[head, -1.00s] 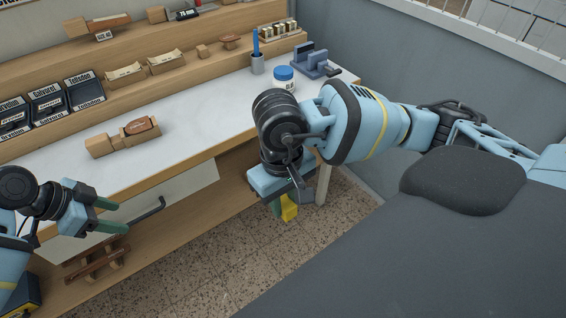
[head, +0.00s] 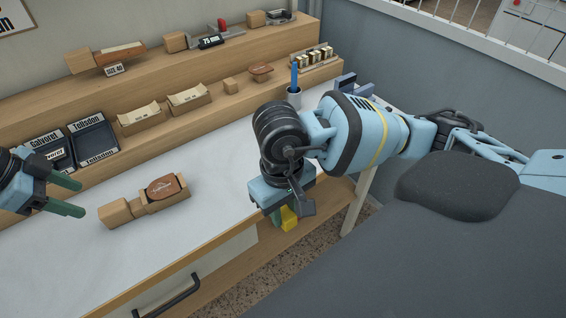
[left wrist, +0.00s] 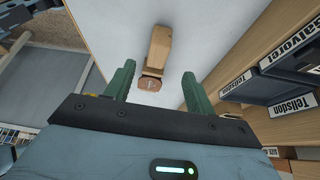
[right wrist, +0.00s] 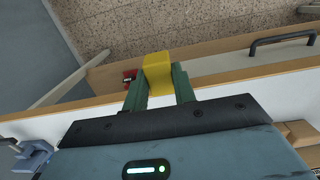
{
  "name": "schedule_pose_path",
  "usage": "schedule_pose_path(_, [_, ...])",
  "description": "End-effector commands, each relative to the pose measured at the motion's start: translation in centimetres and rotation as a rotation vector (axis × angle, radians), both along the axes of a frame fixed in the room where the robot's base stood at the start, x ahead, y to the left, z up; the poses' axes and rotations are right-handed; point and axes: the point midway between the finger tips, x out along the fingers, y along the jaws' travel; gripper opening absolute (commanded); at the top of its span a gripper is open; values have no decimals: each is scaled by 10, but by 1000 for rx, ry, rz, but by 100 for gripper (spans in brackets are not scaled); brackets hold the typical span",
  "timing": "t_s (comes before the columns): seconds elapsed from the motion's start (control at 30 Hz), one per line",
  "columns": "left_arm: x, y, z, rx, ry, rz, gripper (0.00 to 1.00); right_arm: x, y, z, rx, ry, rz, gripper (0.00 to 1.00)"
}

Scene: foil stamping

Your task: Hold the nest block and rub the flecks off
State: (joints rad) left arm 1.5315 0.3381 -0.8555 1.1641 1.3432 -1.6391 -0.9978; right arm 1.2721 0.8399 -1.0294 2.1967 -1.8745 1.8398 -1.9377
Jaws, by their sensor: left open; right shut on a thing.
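The nest block (head: 118,212) is a pale wooden block on the white bench top, with a dark brown oval piece (head: 163,187) lying in its right part. Any flecks are too small to tell. My left gripper (head: 80,198) is open and empty, left of the block and apart from it. In the left wrist view the block (left wrist: 160,46) shows ahead, between and beyond the green fingers. My right gripper (head: 281,216) is shut on a yellow block (head: 289,218), held in front of the bench's front edge. The yellow block also shows in the right wrist view (right wrist: 157,70).
Wooden shelves behind carry black labelled trays (head: 92,137), two wooden holders (head: 139,117) and a small wooden cube (head: 230,86). A cup with a blue stick (head: 294,97) stands at the back right. A drawer handle (head: 168,296) juts out in front. The bench between block and right gripper is clear.

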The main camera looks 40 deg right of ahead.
Motion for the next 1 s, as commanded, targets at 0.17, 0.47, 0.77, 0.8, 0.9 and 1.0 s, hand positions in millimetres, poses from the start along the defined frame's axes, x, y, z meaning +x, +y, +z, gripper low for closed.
schedule_pose_path(0.17, [0, 0, 0, 0, 0, 0, 55, 0, 0, 0, 0, 0, 0, 8])
schedule_pose_path(0.47, [-1, -6, -15, 0, 3, -1, 55, -2, 0, -15, 0, 18, 0, 8])
schedule_pose_path(0.77, [-2, -20, -48, 0, 6, -2, 55, -8, 0, -50, 0, 60, 0, 8])
schedule_pose_path(0.8, [-3, -23, -53, 0, 4, -2, 55, -8, 0, -55, 0, 65, 0, 8])
schedule_pose_path(0.9, [-3, -28, -61, 0, 3, 0, 55, -8, 0, -54, 0, 64, 0, 8])
schedule_pose_path(1.0, [-3, -34, -71, -1, 3, -1, 55, -9, 0, -57, 0, 67, 0, 8])
